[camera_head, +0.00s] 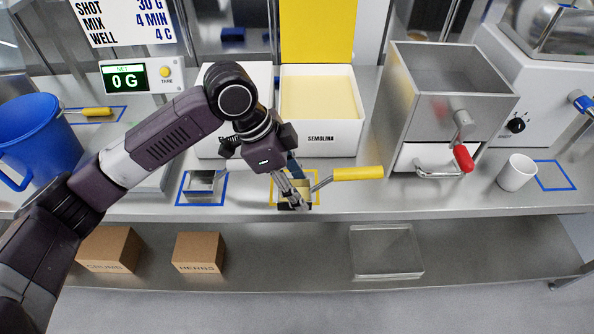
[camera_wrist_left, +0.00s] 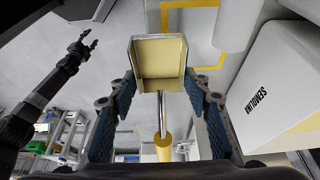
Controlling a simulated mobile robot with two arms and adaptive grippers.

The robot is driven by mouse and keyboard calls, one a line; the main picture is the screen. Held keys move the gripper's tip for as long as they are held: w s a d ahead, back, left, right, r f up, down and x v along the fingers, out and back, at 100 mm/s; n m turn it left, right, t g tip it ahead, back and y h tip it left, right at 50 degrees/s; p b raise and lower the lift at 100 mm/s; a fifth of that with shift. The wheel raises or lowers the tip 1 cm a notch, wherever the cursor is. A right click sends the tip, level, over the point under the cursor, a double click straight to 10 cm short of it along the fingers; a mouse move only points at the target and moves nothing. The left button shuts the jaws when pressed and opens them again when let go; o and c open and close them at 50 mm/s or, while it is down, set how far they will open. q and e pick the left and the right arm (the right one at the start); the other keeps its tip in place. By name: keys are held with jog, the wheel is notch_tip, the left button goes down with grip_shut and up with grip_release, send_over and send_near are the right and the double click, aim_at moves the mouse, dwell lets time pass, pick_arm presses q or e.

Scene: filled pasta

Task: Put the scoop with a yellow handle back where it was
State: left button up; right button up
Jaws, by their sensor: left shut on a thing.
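The scoop with a yellow handle (camera_head: 358,174) is in the middle of the head view, its handle pointing right. Its metal bowl is mostly behind my left gripper (camera_head: 293,198). In the left wrist view the scoop's bowl (camera_wrist_left: 159,62) lies between my left gripper's fingers (camera_wrist_left: 160,95), its handle towards the camera; its inside looks yellow. The gripper is shut on the scoop. A yellow outline (camera_head: 316,204) on the counter surrounds the bowl area in the head view; whether the scoop touches the counter is unclear. My right gripper (camera_wrist_left: 88,42) appears open and empty in the left wrist view.
The semolina bin (camera_head: 335,138) stands behind the scoop. A metal machine with a red handle (camera_head: 463,159) and a white mug (camera_head: 517,173) stand right. A blue bucket (camera_head: 28,135) is far left. The front counter edge is close.

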pick_arm(q)
jog(key=w, duration=0.5)
jog(key=shift+r+p, duration=0.1)
jog(key=shift+p, duration=0.25)
jog(key=shift+w, duration=0.45)
notch_tip(320, 180, down, 4)
jog(key=shift+r+p, duration=0.2)
jog(key=shift+p, duration=0.5)
pick_arm(e)
jog(key=shift+a+r, duration=0.25)
jog(key=shift+r, duration=0.35)
jog(key=shift+a+r, duration=0.25)
jog(key=shift+r, duration=0.3)
pick_arm(q)
jog(key=o, duration=1.3)
jog(key=shift+f, duration=0.15)
pick_arm(e)
jog(key=shift+d, duration=0.3)
